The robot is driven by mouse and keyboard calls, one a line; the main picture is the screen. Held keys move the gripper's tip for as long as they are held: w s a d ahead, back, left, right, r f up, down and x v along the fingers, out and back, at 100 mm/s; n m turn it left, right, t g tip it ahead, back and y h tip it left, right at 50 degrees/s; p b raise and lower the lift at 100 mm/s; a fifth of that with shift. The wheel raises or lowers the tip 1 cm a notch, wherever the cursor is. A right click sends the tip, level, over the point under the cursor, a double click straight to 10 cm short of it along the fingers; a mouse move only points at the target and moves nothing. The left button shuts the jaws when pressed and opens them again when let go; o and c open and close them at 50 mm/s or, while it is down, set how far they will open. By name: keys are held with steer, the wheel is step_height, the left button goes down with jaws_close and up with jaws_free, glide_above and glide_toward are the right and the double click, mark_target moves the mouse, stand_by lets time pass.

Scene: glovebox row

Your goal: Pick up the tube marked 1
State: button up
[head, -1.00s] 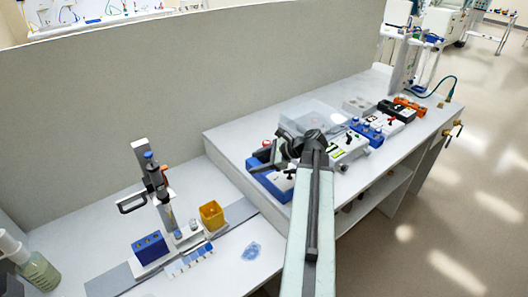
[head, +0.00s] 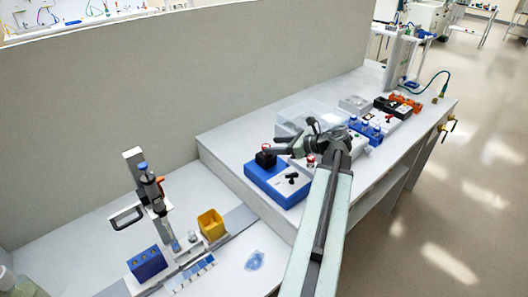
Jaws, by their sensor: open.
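No mark "1" is readable on any tube in the head view, so I cannot tell which tube it is. Small blue-capped items (head: 366,127) stand in a row on the raised bench, just beyond my arm. A blue block with holes (head: 147,263) sits on the lower bench at left; its contents are too small to make out. My gripper (head: 279,148) is open over the raised bench, by the blue-and-white device (head: 276,182) with black and red knobs. I see nothing held, though the fingertips are small and dark against the device.
An upright instrument (head: 148,185) with a handle stands on the lower bench beside a yellow container (head: 211,224). A clear bin (head: 300,115) lies behind my gripper. Black and orange devices (head: 404,103) stand farther along. A grey partition (head: 180,90) runs behind; open floor (head: 450,220) lies right.

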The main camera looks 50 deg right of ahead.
mark_target(266, 146)
steer(key=b+x, duration=0.3)
steer(key=x, duration=0.4)
steer(key=shift+f, duration=0.3)
steer(key=shift+w+a, duration=0.1)
steer(key=shift+w, duration=0.1)
jaws_close()
steer(key=shift+r, duration=0.1)
steer(key=shift+r, duration=0.1)
step_height(266, 146, up, 10)
steer(key=p, duration=1)
